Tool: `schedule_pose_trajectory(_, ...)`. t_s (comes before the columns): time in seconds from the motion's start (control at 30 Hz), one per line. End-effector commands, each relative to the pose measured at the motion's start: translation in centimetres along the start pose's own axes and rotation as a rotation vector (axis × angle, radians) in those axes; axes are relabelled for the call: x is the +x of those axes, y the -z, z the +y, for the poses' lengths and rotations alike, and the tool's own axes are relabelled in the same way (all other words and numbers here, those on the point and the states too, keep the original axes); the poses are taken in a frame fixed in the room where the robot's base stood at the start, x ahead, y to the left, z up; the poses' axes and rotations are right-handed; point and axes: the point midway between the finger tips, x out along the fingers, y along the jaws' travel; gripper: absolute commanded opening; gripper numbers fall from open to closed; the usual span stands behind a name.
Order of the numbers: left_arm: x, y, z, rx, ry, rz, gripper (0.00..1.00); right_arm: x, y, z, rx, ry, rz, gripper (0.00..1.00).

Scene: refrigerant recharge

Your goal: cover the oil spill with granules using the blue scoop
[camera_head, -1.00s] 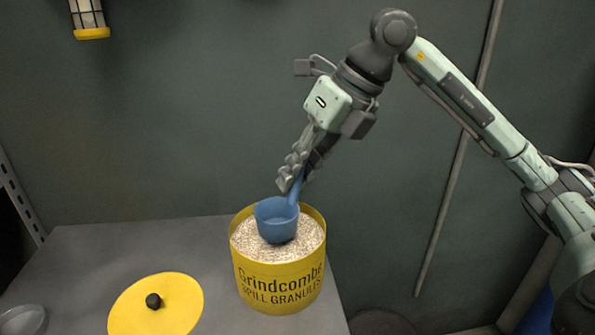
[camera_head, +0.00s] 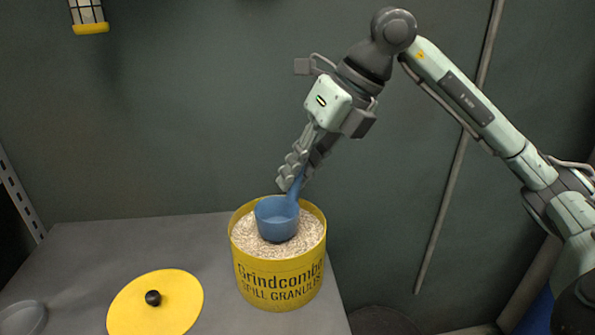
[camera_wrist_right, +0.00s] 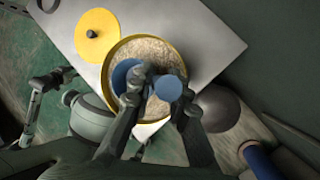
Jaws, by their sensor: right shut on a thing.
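The blue scoop (camera_head: 277,220) is in the yellow tub of spill granules (camera_head: 280,281), its cup at the granule surface inside the rim. My right gripper (camera_head: 291,185) is shut on the scoop's handle, above the tub. In the right wrist view the scoop's cup (camera_wrist_right: 124,75) shows left of the fingers of my right gripper (camera_wrist_right: 160,98), over the pale granules (camera_wrist_right: 149,51). Whether granules are in the cup cannot be seen. The oil spill is not in view. My left gripper is not in the head view.
The tub's yellow lid (camera_head: 153,304) with a black knob lies on the grey table (camera_head: 130,240) left of the tub. A clear dish (camera_head: 22,318) is at the table's left. A yellow-capped lamp (camera_head: 89,17) hangs on the wall. The table behind the lid is clear.

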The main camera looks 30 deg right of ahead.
Motion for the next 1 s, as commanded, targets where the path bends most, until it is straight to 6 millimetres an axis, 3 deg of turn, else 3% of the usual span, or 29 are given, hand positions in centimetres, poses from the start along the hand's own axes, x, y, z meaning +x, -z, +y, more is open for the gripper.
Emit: schedule_pose_trajectory(1.0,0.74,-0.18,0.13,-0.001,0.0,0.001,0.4,0.8,0.33,-0.29,0.0,0.0,0.0,0.0)
